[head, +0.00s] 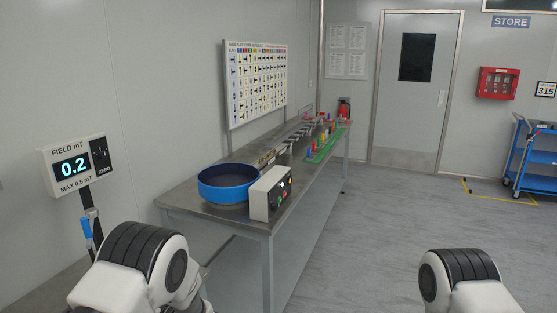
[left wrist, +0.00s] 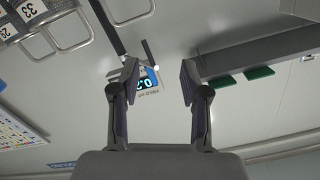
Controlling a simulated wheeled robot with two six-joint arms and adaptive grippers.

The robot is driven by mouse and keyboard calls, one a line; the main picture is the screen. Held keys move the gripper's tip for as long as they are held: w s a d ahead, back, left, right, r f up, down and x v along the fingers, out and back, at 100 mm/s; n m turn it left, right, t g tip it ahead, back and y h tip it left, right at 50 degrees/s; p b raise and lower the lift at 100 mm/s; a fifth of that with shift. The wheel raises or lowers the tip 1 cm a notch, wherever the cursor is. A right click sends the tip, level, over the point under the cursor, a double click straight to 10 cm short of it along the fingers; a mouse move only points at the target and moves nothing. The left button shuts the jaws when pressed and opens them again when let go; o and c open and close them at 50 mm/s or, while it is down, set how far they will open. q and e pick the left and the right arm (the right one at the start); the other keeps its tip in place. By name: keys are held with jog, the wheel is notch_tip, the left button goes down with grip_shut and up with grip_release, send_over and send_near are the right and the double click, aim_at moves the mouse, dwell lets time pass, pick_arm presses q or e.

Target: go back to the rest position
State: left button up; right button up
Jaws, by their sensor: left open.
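My left gripper (left wrist: 157,82) is open and empty in the left wrist view, with its two fingers apart and nothing between them but the view of the wall behind. In the head view only the upper links of my two arms show, at the bottom left and bottom right. Neither gripper shows in the head view. My right gripper is in no view.
A steel bench (head: 230,222) runs along the left wall, holding a blue bowl (head: 228,185), a control box (head: 271,193) and a green mat (head: 318,155) with coloured pieces. A blue cart (head: 531,160) stands at the right. The floor (head: 380,235) right of the bench is clear.

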pick_arm(q)
jog(key=s+f+m+h, duration=0.85)
jog(key=s+f, duration=0.65)
jog(key=f, duration=0.4)
jog(key=s+d+f+g+h, duration=0.1)
jog(key=s+d+g+h, duration=0.2)
jog(key=s, duration=0.7)
jog(key=s+d+f+g+h, duration=0.2)
jog(key=s+d, duration=0.5)
jog(key=s, duration=0.4)
jog(key=g+h, duration=0.1)
jog(key=h, duration=0.1)
jog(key=shift+s+d+m+h, duration=0.2)
jog(key=shift+d+m+h, duration=0.15)
